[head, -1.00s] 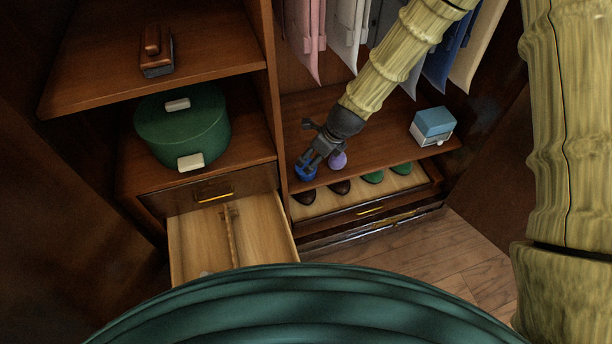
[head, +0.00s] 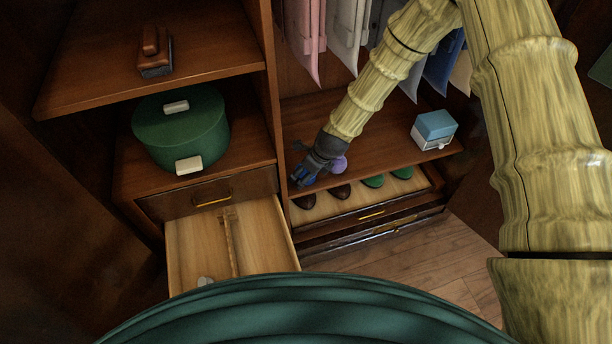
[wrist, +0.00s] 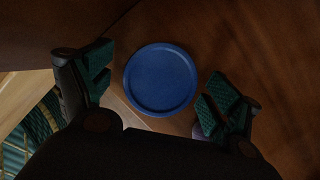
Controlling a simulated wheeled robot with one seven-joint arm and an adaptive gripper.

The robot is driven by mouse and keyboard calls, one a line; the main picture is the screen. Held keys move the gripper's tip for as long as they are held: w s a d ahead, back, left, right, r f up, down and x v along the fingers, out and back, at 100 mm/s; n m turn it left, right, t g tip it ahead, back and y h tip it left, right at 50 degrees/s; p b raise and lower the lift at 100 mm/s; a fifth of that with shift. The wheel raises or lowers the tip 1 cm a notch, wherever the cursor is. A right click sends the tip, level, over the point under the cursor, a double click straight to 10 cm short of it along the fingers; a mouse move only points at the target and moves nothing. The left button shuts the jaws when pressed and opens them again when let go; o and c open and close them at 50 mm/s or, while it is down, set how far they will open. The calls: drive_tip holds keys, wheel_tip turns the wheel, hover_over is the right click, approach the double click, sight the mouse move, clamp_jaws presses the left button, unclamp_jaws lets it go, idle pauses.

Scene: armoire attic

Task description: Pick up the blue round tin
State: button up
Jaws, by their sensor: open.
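The blue round tin (wrist: 160,80) sits on the wooden shelf, near its front edge and the upright divider. In the wrist view its round top lies between the two open, green-padded fingers of my gripper (wrist: 155,95), with a gap showing on each side. In the head view my gripper (head: 303,178) reaches down over the tin and hides nearly all of it, with only a little blue showing among the fingers. I cannot tell how far down its side the fingertips are.
A purple round object (head: 340,164) stands close beside my gripper. A blue and white box (head: 434,130) sits farther right on the shelf (head: 385,140). Below is a pulled-out shoe drawer (head: 410,187). Left of the divider are a green round box (head: 180,130) and an open drawer (head: 190,245).

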drive_tip(key=shift+f, duration=0.15)
drive_tip(key=c, duration=1.2)
